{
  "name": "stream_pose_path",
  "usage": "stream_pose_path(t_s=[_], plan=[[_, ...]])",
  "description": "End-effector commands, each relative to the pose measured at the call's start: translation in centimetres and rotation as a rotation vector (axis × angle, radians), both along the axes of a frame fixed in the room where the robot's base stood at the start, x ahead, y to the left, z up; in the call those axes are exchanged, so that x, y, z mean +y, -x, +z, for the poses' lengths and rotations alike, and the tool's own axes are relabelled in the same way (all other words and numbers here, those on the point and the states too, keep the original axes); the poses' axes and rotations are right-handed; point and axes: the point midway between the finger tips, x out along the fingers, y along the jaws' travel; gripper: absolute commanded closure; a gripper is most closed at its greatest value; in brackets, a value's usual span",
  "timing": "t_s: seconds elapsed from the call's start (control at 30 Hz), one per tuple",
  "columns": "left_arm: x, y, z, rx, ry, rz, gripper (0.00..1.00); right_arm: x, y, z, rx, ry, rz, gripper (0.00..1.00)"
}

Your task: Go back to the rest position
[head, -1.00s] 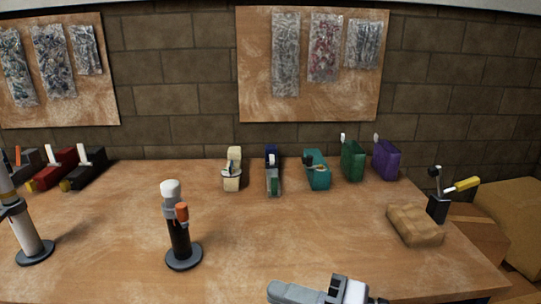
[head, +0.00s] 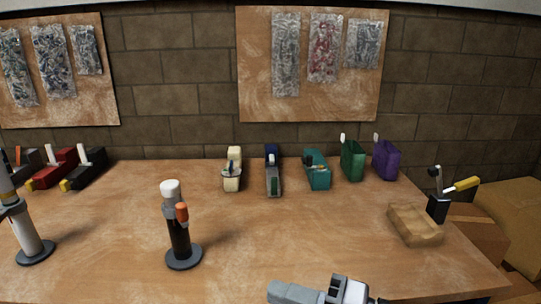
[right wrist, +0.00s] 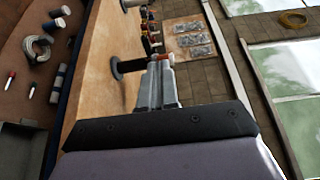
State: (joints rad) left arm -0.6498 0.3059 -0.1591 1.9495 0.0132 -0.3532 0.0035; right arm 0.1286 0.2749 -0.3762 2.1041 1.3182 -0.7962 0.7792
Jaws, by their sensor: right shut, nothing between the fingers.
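My right gripper (head: 285,292) shows at the bottom edge of the head view, over the front part of the wooden table (head: 250,240). It is shut and empty. In the right wrist view its fingers (right wrist: 158,85) lie together, and a dark round stand (right wrist: 118,68) shows beyond them. My left gripper is in neither view.
A black post with a white top and an orange part (head: 178,225) stands on the table. A white post (head: 28,235) is at far left. A brown block (head: 415,224) and a dark tool holder (head: 438,206) are at right. Several coloured holders (head: 317,170) line the back.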

Motion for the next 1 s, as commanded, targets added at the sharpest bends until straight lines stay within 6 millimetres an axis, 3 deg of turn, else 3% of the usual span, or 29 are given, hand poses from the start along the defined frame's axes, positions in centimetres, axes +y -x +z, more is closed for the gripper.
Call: stream_pose_path(t_s=[0.2, 0.4, 0.57, 0.67, 0.8, 1.0], plan=[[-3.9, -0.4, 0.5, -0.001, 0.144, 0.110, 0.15, -0.2, -0.1, -0.7, -0.002, 0.013, -0.017, 1.00], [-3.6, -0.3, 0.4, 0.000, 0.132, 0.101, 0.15, -3.4, -1.6, -8.5, -0.110, 0.246, -0.239, 1.00], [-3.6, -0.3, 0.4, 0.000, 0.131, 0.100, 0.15, -7.2, -0.8, -15.6, -0.212, 0.529, -0.376, 1.00], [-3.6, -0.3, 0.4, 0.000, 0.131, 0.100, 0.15, -10.0, 0.9, -20.2, -0.284, 0.753, -0.421, 1.00], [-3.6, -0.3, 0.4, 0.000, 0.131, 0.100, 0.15, -13.8, 4.7, -25.7, -0.398, 1.083, -0.402, 1.00], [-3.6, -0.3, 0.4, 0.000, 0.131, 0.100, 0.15, -17.5, 10.0, -30.3, -0.541, 1.434, -0.274, 1.00]])
